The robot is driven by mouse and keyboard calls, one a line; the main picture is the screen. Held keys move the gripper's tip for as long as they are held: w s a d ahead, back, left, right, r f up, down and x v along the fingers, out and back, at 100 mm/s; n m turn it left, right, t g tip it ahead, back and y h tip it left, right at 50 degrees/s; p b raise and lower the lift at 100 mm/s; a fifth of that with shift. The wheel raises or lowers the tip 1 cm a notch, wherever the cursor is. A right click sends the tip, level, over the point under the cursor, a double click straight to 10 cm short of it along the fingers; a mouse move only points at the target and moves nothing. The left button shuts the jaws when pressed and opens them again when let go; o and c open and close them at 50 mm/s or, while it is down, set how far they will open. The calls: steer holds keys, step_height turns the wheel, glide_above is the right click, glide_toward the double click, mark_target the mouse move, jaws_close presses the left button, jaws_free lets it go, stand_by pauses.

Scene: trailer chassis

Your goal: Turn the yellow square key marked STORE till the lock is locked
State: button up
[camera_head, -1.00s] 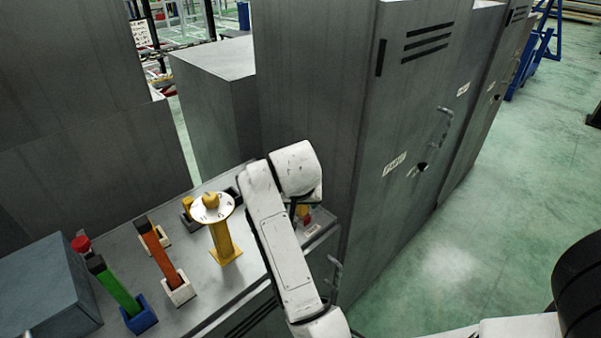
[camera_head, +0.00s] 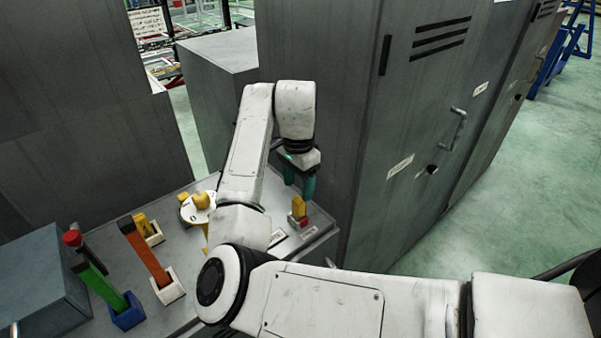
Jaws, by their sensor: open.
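A small yellow block-shaped piece (camera_head: 298,206) stands near the right end of the grey cabinet top, with a red part at its foot. It may be the yellow STORE key, but I cannot read a marking on it. A small label (camera_head: 308,232) lies in front of it. My gripper (camera_head: 299,182) is open, with teal fingers pointing down just above and behind the yellow piece; no contact is clear. The lock itself cannot be made out, nor whether it is locked.
An orange-handled piece (camera_head: 147,252), a green one (camera_head: 103,288) and a yellow piece (camera_head: 142,223) stand in holders at left. A tall grey locker (camera_head: 330,70) rises close on the right.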

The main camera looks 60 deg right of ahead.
mark_target(299, 200)
step_height(299, 200, down, 8)
steer(key=shift+d+f+p, duration=0.1)
steer(key=shift+f+p, duration=0.05)
steer(key=shift+p, duration=0.3)
steer(key=c, duration=1.1)
steer(key=shift+m, duration=1.8)
steer(key=shift+b, duration=0.3)
